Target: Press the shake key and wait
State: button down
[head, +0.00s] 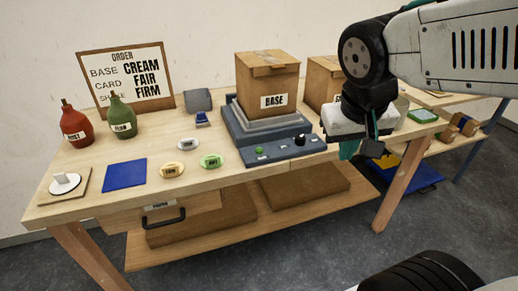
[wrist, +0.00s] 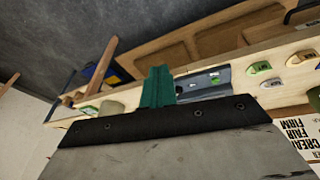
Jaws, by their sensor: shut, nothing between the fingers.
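A blue-grey machine (head: 237,122) stands on the table with a cardboard box labelled BASE (head: 268,80) on top. Its sloped front panel (head: 275,151) carries a green button (head: 259,150) at the left, small marks in the middle and a black knob (head: 300,139) at the right. I cannot read which control is the shake key. The panel also shows in the wrist view (wrist: 203,83), partly hidden behind my fingers. My gripper (head: 349,150) has green fingers, shut and empty, right of the panel and apart from it. The fingers also show in the wrist view (wrist: 157,87).
An order board (head: 126,73) reads BASE CREAM, CARD FAIR, SHAKE FIRM. Another box (head: 322,82) stands behind my arm.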

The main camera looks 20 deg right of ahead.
jog(key=w+d+m+t+h, duration=0.2)
jog(key=w+m+t, duration=0.1)
jog(key=w, duration=0.9)
jog(key=w+a+f+m+t+y, duration=0.1)
jog(key=w+a+f+y, duration=0.1)
jog(key=w, duration=0.7)
jog(key=w+a+f+m+t+y, duration=0.1)
jog(key=w+a+f+t+y, duration=0.1)
jog(key=w+a+f, duration=0.3)
jog(key=w+a+y, duration=0.1)
jog(key=w+a, duration=0.1)
jog(key=w, duration=0.2)
jog(key=shift+f, duration=0.3)
jog(key=shift+d, duration=0.2)
